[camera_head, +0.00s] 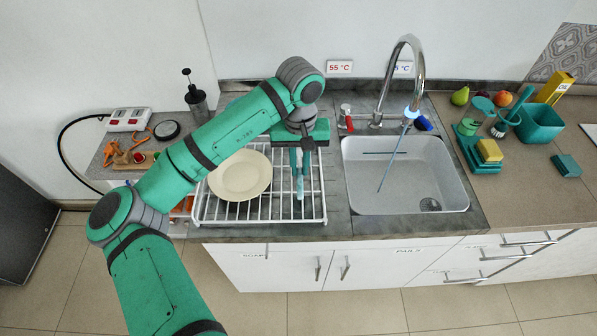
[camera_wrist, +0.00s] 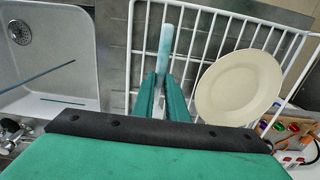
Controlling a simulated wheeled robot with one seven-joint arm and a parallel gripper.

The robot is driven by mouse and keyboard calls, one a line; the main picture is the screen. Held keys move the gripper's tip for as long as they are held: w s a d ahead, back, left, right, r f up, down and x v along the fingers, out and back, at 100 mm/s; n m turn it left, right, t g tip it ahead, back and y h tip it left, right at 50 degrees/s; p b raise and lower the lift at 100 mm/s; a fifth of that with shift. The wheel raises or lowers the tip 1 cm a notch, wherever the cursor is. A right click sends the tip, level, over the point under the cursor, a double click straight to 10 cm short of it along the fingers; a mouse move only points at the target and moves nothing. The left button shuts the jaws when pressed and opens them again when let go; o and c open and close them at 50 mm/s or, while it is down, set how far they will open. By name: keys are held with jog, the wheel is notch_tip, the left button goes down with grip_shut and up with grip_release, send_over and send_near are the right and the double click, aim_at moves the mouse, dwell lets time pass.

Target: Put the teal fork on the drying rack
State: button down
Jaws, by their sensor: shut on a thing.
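The teal fork (camera_head: 300,188) is pale teal and held in my gripper (camera_head: 300,172), over the right part of the white wire drying rack (camera_head: 262,219). In the wrist view, the fork (camera_wrist: 166,45) sticks out past the closed fingertips of my gripper (camera_wrist: 161,78), over the rack's wires (camera_wrist: 208,22). I cannot tell whether the fork touches the wires. Part of the fork is hidden between the fingers.
A cream plate (camera_head: 240,175) lies on the rack left of my gripper. A white sink (camera_head: 440,180) with a tall faucet (camera_head: 418,60) is to the right. Sponges (camera_head: 488,152), a teal container (camera_head: 540,122) and fruit stand farther right. Small items crowd the left counter.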

aim_at(298, 170)
jog(key=shift+w+a+f, duration=0.1)
jog(key=shift+f, duration=0.8)
jog(key=shift+w+a+f, duration=0.1)
jog(key=shift+f, duration=0.8)
jog(key=shift+f, duration=0.1)
jog(key=c, duration=1.8)
grip_release()
jog(key=shift+o, duration=0.2)
notch_tip(298, 170, up, 12)
